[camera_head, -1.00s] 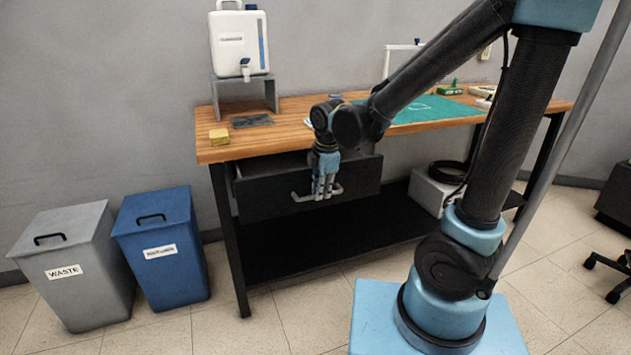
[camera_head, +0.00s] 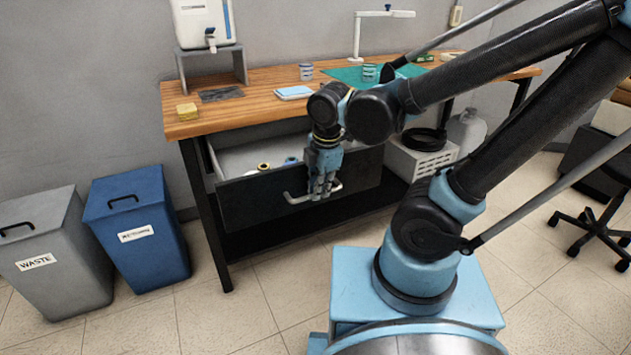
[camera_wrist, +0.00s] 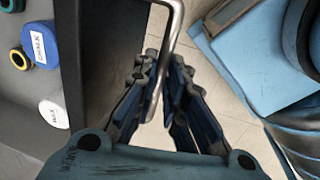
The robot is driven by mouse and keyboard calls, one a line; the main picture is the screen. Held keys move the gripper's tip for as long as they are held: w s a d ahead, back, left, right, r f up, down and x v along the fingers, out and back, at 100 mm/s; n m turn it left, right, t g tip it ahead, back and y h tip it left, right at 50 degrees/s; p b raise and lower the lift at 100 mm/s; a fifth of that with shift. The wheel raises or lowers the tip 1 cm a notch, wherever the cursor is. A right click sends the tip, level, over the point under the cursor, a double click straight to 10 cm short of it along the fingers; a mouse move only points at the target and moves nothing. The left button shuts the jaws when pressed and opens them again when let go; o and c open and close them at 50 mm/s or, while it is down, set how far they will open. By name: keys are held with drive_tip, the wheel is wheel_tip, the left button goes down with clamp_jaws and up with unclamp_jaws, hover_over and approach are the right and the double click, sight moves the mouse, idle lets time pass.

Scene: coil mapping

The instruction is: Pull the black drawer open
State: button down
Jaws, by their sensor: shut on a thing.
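The black drawer (camera_head: 240,202) under the wooden workbench stands partly open, its light inside and some contents showing. Its pale bar handle (camera_head: 297,199) runs along the front panel. My gripper (camera_head: 322,192) is at the handle's right part, pointing down. In the wrist view, the handle (camera_wrist: 167,62) passes between the fingers of my gripper (camera_wrist: 163,75), which are shut on it. The drawer's dark front panel (camera_wrist: 72,70) is left of the fingers. Part of the drawer's right side is hidden behind my arm.
Round containers with yellow, blue and white lids (camera_wrist: 40,42) lie in the drawer. Blue (camera_head: 136,232) and grey (camera_head: 62,260) bins stand left of the workbench (camera_head: 265,82). A white crate (camera_head: 420,158) is at the right below it.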

drive_tip(key=shift+s+d, duration=0.2)
drive_tip(key=shift+s, duration=0.2)
drive_tip(key=c, duration=1.7)
unclamp_jaws()
drive_tip(key=shift+o, duration=0.2)
drive_tip(key=shift+s+d+r, duration=0.1)
drive_tip(key=shift+r, duration=0.05)
wheel_tip(320, 180, up, 12)
drive_tip(key=s+d, duration=0.1)
drive_tip(key=shift+s+f, duration=0.25)
drive_tip(key=shift+s, duration=0.05)
drive_tip(key=shift+d, duration=0.1)
